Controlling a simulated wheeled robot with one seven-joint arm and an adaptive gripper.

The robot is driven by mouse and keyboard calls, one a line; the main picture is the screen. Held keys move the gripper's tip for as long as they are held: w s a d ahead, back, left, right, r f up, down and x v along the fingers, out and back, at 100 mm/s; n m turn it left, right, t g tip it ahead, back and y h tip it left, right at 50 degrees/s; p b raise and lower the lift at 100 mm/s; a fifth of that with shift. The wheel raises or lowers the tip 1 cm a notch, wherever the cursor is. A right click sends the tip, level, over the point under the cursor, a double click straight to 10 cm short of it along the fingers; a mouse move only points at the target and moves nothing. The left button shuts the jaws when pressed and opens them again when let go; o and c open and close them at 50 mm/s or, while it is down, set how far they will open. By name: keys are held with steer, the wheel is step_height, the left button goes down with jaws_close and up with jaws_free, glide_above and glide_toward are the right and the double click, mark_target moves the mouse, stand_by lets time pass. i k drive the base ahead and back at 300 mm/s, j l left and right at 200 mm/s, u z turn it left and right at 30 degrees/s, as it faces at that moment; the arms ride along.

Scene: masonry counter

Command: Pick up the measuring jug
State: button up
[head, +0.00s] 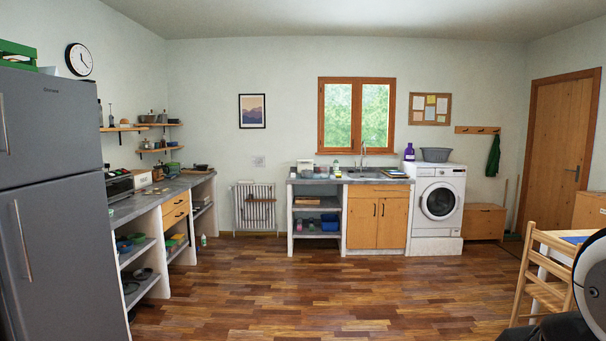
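I cannot make out the measuring jug for certain at this distance. Small items stand on the left masonry counter (150,195), on the back counter (303,181) and on the wall shelves (126,129), too small to tell apart. My gripper is not in view. A rounded grey and black part, likely my own arm, shows at the lower right edge.
A grey fridge (55,200) stands at the near left. A washing machine (438,203) with a grey tub (435,155) on top stands at the back. A wooden chair (537,275) is at the right. The wooden floor (300,290) in the middle is clear.

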mark_target(324, 169)
steer(key=i+z, duration=0.1)
steer(key=z, duration=0.2)
steer(key=i, duration=7.1)
steer(key=i+z, duration=0.15)
steer(key=i, duration=0.6)
steer(key=i+j+z, duration=0.15)
steer(key=i, duration=0.6)
